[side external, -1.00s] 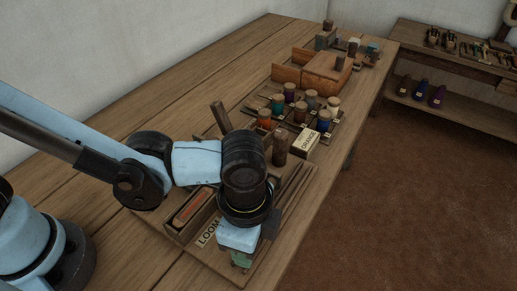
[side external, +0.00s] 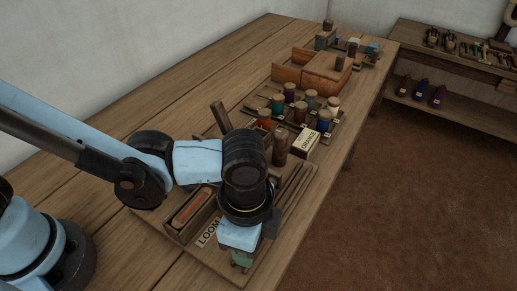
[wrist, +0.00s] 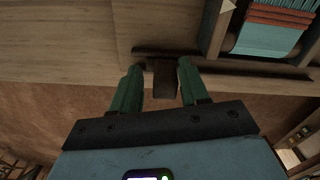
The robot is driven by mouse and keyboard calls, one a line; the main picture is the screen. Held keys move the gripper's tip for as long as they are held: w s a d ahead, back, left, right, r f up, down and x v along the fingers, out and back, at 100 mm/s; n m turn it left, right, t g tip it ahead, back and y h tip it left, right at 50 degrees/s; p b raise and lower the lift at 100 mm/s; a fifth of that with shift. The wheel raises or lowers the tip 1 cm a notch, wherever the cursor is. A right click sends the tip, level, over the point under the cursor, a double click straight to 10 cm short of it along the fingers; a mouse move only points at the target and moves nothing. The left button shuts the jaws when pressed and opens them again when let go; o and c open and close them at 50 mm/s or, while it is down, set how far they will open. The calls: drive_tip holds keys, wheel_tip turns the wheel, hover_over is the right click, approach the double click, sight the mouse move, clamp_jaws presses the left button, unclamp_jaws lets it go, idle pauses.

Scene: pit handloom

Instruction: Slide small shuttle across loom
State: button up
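The loom board (side external: 208,258), labelled LOOM, lies under my arm at the front of the bench in the side view. My gripper (wrist: 161,85) points down at its near right end. In the wrist view its two green fingers are apart, with a dark brown block (wrist: 164,82) between them. I cannot tell if this block is the small shuttle. In the side view the fingertips are mostly hidden. A wooden holder (side external: 172,222) with an orange-filled piece (side external: 190,207) sits left of my wrist.
Teal and orange strands (wrist: 272,32) show at the wrist view's upper right. An ORANGE-labelled box (side external: 305,144) and several thread spools (side external: 324,121) stand behind. The bench's right edge is close to my gripper, with floor beyond.

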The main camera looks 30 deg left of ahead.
drive_tip(key=shift+o, duration=0.8)
drive_tip(key=shift+r, duration=0.1)
drive_tip(key=shift+r, duration=3.15)
drive_tip(key=w+a+r+n+t+h, duration=0.2)
drive_tip(key=w+a+r+n+t, duration=0.15)
drive_tip(key=w+a+n, duration=0.55)
drive_tip(key=s+a+n+t+y, duration=0.2)
drive_tip(key=a+n, duration=0.4)
drive_tip(key=a, duration=1.3)
drive_tip(key=shift+a+t, duration=0.3)
drive_tip(key=shift+t, duration=0.55)
